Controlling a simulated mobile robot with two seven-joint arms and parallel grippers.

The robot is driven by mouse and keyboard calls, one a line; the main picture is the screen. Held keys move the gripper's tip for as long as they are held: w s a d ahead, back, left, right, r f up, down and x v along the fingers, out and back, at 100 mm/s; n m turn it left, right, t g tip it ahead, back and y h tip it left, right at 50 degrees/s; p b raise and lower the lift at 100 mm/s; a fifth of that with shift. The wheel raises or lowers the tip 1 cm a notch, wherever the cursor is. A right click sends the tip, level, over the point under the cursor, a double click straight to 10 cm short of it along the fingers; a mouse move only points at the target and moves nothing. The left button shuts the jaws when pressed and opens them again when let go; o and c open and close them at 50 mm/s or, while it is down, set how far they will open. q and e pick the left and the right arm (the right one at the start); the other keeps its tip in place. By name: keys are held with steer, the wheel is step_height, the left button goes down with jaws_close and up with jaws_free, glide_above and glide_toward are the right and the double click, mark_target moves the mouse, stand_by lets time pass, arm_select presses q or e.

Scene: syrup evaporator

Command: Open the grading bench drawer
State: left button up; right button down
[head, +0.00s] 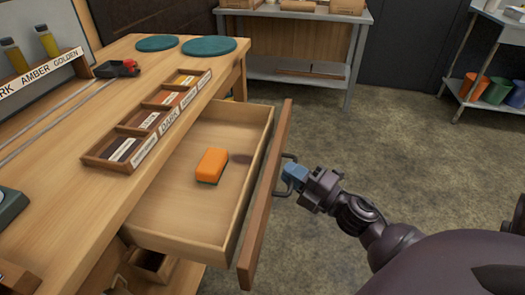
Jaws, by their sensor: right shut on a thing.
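The grading bench (110,75) stands at the left with a wooden top. Its drawer (255,157) is pulled out to the right, well clear of the bench front. An orange block with a dark base (211,165) lies inside the drawer. The dark metal handle (286,161) is on the drawer's front panel (264,205). My right gripper (293,174) is at the handle, shut on it with its blue fingertips. My left gripper is not in view.
A compartment tray (148,118) with labels, including DARK, sits on the bench top. Two green round pads (209,46) lie at its far end. A second bench (290,68) stands at the back. Open floor (400,130) lies to the right.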

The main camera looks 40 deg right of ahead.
steer(key=shift+s+d, duration=0.65)
steer(key=shift+s, duration=0.2)
steer(key=shift+s+d, duration=0.65)
steer(key=shift+s, duration=0.15)
steer(key=c, duration=1.5)
jaws_free()
steer(key=shift+o, duration=0.2)
arm_select(q)
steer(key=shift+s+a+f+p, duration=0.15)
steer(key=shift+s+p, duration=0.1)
steer(key=shift+p, duration=0.2)
arm_select(e)
steer(key=v, duration=1)
steer(key=shift+s, duration=0.4)
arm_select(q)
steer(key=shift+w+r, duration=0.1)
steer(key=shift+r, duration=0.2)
arm_select(e)
steer(key=shift+d, duration=0.15)
